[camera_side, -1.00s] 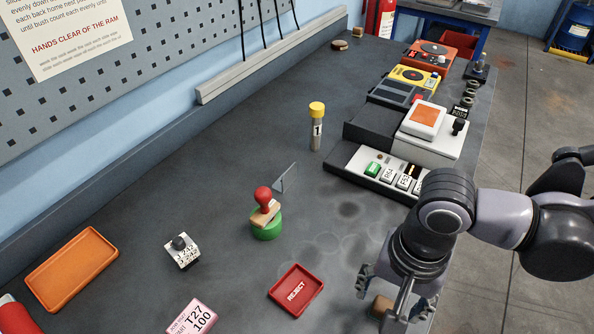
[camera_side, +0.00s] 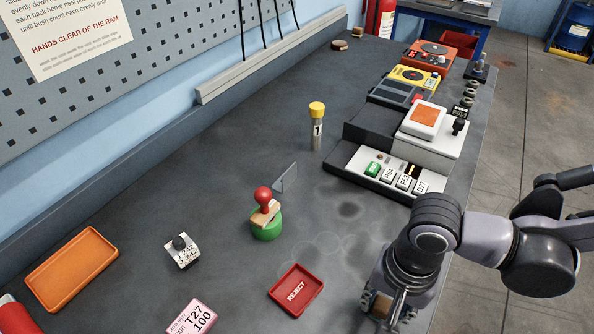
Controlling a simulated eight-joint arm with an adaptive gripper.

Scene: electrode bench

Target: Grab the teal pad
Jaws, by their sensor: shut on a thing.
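My gripper (camera_side: 388,306) is low at the front right of the bench, pointing down. It is shut on a small tan-brown block (camera_side: 380,304), mostly hidden between the fingers. I cannot tell whether the block touches the bench. No plainly teal pad shows; anything under the gripper is hidden.
A red REJECT tray (camera_side: 296,290) lies left of my gripper. An orange tray (camera_side: 72,269), a number stamp (camera_side: 182,251) and a pink tag (camera_side: 192,318) lie further left. A yellow-capped vial (camera_side: 317,127) stands behind.

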